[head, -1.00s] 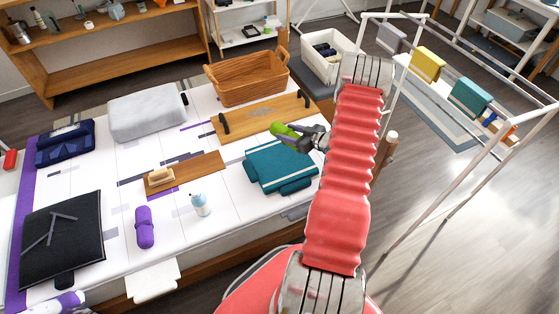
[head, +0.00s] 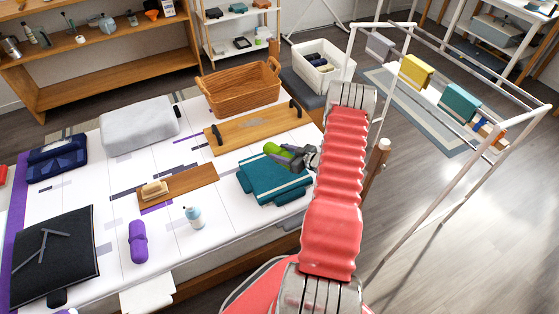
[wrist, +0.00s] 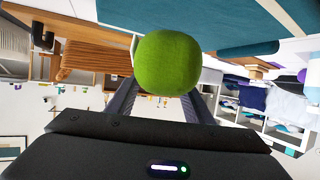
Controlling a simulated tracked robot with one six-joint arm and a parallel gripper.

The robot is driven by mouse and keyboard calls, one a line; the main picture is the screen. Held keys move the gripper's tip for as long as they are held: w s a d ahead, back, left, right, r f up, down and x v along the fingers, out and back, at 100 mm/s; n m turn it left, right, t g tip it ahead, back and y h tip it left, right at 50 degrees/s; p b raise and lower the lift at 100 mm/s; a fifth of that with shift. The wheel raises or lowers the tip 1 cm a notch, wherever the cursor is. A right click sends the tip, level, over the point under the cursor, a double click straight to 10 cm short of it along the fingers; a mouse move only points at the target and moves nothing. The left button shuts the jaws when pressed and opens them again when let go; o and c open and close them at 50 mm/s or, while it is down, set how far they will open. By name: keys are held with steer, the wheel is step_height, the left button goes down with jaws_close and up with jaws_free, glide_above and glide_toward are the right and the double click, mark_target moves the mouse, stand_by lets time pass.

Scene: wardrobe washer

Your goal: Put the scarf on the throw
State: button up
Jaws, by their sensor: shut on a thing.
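The scarf, a green roll (head: 280,153), is held in my gripper (head: 292,155) and also shows end-on as a rounded green shape between the fingers in the wrist view (wrist: 168,62). My gripper is shut on it. The throw, a folded teal cloth with pale stripes (head: 270,182), lies near the right end of the bed; teal cloth also fills the top of the wrist view (wrist: 205,22). The scarf appears over the far right part of the throw, very low. I cannot tell whether they touch.
A wooden board with dark handles (head: 255,128) and a wicker basket (head: 240,90) lie behind the throw. A white bottle (head: 195,217), a purple roll (head: 138,242) and a small wooden board (head: 178,186) lie to the left. A white rail frame (head: 440,165) stands at right.

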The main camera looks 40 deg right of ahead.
steer(key=shift+f, duration=2)
steer(key=shift+f, duration=0.15)
steer(key=o, duration=1.3)
steer(key=shift+c, duration=0.2)
steer(key=v, duration=1.2)
steer(key=shift+a, duration=0.1)
